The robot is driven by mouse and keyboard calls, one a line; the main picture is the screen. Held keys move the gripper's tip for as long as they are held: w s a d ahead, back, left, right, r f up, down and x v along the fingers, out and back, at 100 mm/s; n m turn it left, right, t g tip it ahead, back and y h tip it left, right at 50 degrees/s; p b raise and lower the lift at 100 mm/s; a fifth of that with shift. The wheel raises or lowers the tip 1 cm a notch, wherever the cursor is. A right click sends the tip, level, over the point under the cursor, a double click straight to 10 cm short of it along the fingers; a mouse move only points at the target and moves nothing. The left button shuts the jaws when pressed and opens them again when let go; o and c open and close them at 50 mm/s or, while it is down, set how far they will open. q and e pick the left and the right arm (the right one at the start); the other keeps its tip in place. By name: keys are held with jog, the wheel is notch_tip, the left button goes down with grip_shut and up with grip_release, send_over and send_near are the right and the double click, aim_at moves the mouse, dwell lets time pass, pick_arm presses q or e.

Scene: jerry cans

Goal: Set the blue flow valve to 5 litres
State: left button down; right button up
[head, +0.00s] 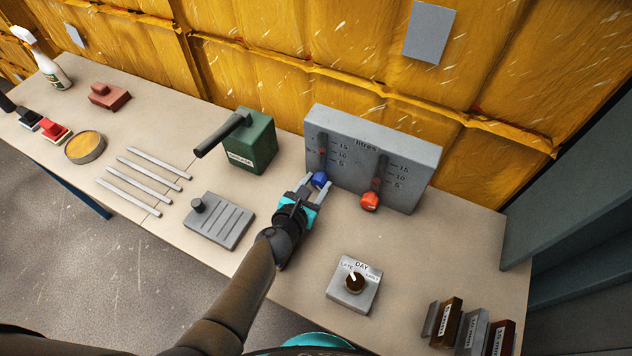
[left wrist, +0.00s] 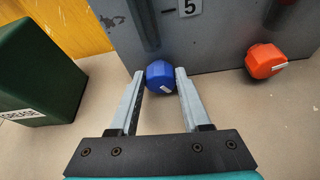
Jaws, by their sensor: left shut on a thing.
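The grey panel marked "litres" (head: 425,155) stands upright at the back of the bench, with two vertical scales labelled 15, 10 and 5. The blue flow valve (head: 319,180) is a faceted knob low on its left side, below the left scale. My left gripper (head: 318,186) is shut on the blue valve, one finger on each side. In the left wrist view the blue valve (left wrist: 160,75) shows a white mark toward the lower right. The left gauge's exact level is too small to read. My right gripper is not in view.
An orange-red knob (head: 370,201) sits right of the blue one. A green box with a dark handle (head: 257,148) stands to the left. A grey slotted block (head: 218,221) and a dial box (head: 354,297) lie nearer.

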pick_arm(q)
jog(key=shift+f, duration=0.1)
jog(key=shift+c, duration=1.8)
grip_release()
